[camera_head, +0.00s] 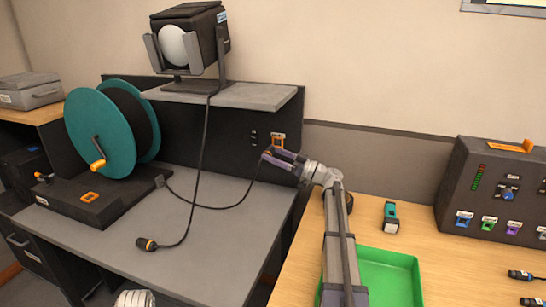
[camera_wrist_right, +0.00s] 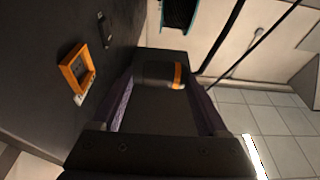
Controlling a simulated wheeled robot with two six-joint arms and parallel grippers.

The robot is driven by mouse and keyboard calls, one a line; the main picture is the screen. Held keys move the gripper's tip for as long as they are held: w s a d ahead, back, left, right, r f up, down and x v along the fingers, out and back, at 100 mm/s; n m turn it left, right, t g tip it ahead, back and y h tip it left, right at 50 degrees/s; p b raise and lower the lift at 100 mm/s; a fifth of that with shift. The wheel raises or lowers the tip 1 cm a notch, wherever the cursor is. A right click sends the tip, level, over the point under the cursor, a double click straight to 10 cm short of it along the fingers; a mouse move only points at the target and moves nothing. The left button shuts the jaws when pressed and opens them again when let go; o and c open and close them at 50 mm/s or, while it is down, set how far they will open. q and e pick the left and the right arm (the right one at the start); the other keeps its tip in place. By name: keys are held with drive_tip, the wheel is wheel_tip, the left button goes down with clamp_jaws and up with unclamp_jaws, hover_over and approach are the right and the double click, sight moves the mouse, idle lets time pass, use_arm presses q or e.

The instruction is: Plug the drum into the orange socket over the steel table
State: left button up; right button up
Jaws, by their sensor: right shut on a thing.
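The drum (camera_head: 100,133) is a teal cable reel with a yellow crank on a black base at the left of the steel table (camera_head: 110,245). Its black cable (camera_head: 225,207) runs across the table and up to my right gripper (camera_head: 271,156). The orange socket (camera_head: 278,139) is on the dark panel behind the table, just above the gripper. In the right wrist view my right gripper (camera_wrist_right: 163,88) is shut on a black plug (camera_wrist_right: 155,72) with an orange ring. The socket (camera_wrist_right: 77,72) is apart from the plug, to its left. My left gripper is not in view.
A lamp (camera_head: 190,40) stands on a grey shelf (camera_head: 225,94). Its cable hangs down to another plug (camera_head: 147,244) lying on the steel table.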

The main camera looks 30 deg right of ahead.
drive_tip(key=w+d, duration=0.3)
drive_tip(key=shift+w+d, duration=0.15)
drive_tip(key=shift+d, duration=0.25)
drive_tip(key=shift+d+r, duration=0.1)
drive_tip(key=shift+d, duration=0.15)
idle(0.7)
drive_tip(key=shift+d, duration=0.2)
idle(0.6)
